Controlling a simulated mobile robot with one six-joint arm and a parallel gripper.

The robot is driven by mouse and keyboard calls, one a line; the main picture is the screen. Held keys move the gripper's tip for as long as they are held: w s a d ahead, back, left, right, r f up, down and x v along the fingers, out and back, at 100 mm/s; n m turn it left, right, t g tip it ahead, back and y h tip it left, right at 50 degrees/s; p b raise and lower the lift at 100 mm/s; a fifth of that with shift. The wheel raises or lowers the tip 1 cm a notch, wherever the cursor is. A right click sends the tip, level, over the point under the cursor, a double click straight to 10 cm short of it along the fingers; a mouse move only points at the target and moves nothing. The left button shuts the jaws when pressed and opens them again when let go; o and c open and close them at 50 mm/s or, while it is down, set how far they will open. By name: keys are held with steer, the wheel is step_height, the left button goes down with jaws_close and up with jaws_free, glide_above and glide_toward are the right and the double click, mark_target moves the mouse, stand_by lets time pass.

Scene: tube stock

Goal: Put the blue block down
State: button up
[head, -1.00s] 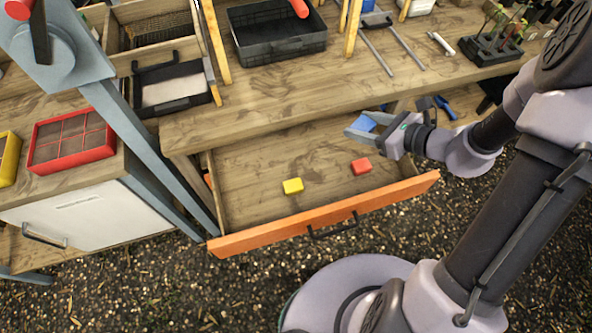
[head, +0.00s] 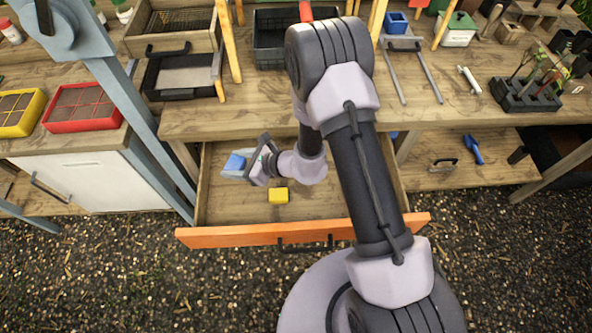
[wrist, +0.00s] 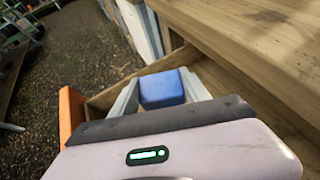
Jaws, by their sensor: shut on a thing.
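The blue block (head: 235,162) is held between the fingers of my gripper (head: 238,167), over the left part of the open drawer (head: 235,205). In the wrist view the blue block (wrist: 162,89) sits between both grey fingers (wrist: 160,95), with the drawer's wooden side behind it. How high the block is above the drawer floor is hard to tell. A yellow block (head: 278,195) lies on the drawer floor, to the right of and nearer than my gripper. The red block is not visible now; my arm covers that part of the drawer.
The drawer's orange front (head: 225,236) faces my base. The workbench top (head: 220,120) overhangs the drawer's back. A red tray (head: 82,108) stands on the left cabinet. A blue trowel (head: 473,149) lies on the lower shelf at right. The drawer's front left floor is clear.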

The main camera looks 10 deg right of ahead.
mark_target(239, 192)
steer(key=a+f, duration=0.1)
steer(key=s+f, duration=0.1)
steer(key=shift+a+f, duration=0.35)
steer(key=shift+a, duration=0.05)
step_height(239, 192, down, 10)
steer(key=b, duration=0.4)
steer(key=shift+b, duration=0.3)
steer(key=o, duration=1.4)
